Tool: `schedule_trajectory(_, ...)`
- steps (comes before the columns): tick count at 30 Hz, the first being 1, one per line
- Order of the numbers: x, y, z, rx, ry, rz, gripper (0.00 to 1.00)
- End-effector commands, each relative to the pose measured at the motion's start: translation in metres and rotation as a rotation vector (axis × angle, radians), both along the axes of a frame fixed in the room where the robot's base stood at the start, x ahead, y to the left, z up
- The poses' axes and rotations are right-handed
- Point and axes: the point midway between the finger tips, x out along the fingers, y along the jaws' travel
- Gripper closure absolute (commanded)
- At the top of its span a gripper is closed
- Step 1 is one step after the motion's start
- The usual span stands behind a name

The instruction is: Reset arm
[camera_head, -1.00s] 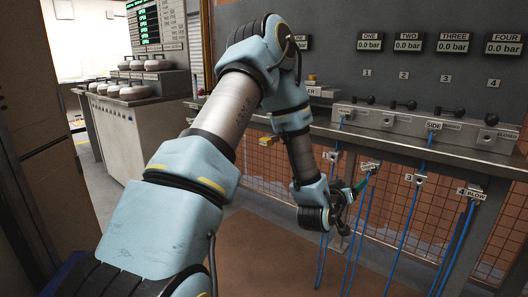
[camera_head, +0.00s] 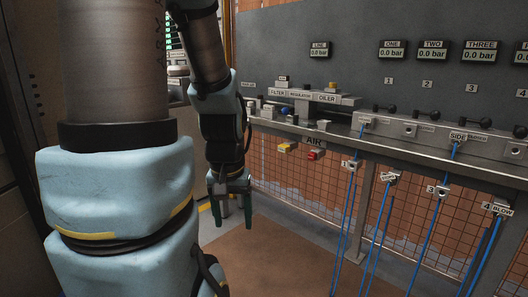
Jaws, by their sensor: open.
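My gripper (camera_head: 231,208) hangs below my forearm, left of the middle of the view, with its fingers pointing down. Its two dark green fingers are apart and nothing shows between them. It is in front of the left end of the bench, clear of the hoses and the valves. My pale blue and grey arm covers much of the left side of the picture and hides what lies behind it.
A metal bench (camera_head: 395,150) with a valve manifold (camera_head: 400,128) runs to the right. Blue hoses (camera_head: 375,235) hang from its front edge. Pressure displays (camera_head: 392,50) sit on the grey wall panel. A yellow (camera_head: 285,147) and a red part (camera_head: 315,155) sit under the bench edge. Brown floor (camera_head: 290,265) is clear.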

Motion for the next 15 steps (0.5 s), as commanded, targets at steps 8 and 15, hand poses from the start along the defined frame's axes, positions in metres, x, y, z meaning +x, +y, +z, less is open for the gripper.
schedule_trajectory(8,0.002,-0.002,0.073,0.000,-0.001,-0.005,0.29)
schedule_trajectory(15,0.002,-0.002,0.148,0.000,-0.002,-0.005,0.29)
